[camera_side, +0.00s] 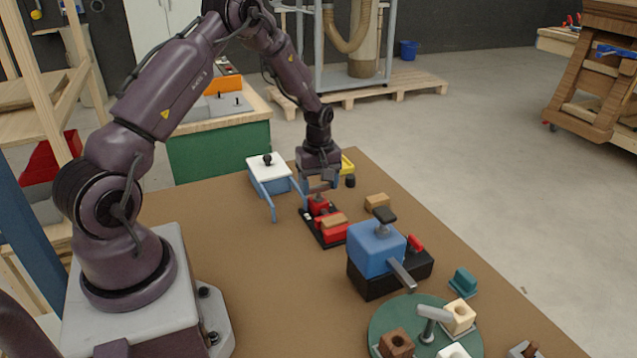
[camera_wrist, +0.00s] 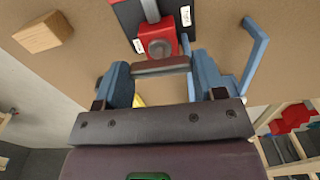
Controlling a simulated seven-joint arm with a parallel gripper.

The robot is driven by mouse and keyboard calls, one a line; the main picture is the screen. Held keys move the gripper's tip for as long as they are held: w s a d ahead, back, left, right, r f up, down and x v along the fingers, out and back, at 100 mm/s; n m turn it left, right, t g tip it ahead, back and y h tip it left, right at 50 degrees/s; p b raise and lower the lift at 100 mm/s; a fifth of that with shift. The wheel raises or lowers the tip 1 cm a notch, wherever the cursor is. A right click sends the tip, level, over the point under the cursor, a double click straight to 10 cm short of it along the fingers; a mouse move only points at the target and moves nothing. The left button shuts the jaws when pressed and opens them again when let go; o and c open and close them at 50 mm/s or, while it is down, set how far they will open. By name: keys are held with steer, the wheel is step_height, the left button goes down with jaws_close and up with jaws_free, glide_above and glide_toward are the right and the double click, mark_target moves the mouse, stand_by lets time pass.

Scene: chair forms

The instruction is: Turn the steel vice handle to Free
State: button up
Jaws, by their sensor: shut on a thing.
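The red vice (camera_side: 319,205) stands on a black base (camera_side: 308,214) near the table's far edge; it also shows at the top of the wrist view (camera_wrist: 143,32). Its round grey screw end (camera_wrist: 158,48) faces my gripper. My gripper (camera_side: 320,184) is above and behind the vice in the side view. In the wrist view its two blue-grey fingers are apart, with a dark bar, seemingly the vice handle (camera_wrist: 160,67), lying crosswise between them. The gripper is shut on this bar. Two small white labels (camera_wrist: 186,16) flank the vice; their words are too small to read surely.
A blue clamp-like device on a black base (camera_side: 377,250) stands nearer. A white-topped blue cart (camera_side: 268,172) is left of the gripper. A wooden block (camera_side: 377,202) lies right of the vice. A green round plate (camera_side: 380,322) with blocks is in front. The table's left middle is clear.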

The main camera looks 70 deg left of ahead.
steer(key=shift+m, duration=0.3)
steer(key=m, duration=0.3)
steer(key=shift+m, duration=0.4)
steer(key=m, duration=0.8)
steer(key=shift+m, duration=0.4)
steer(key=shift+r+m, duration=0.1)
steer(key=shift+m, duration=1.8)
steer(key=o, duration=0.9)
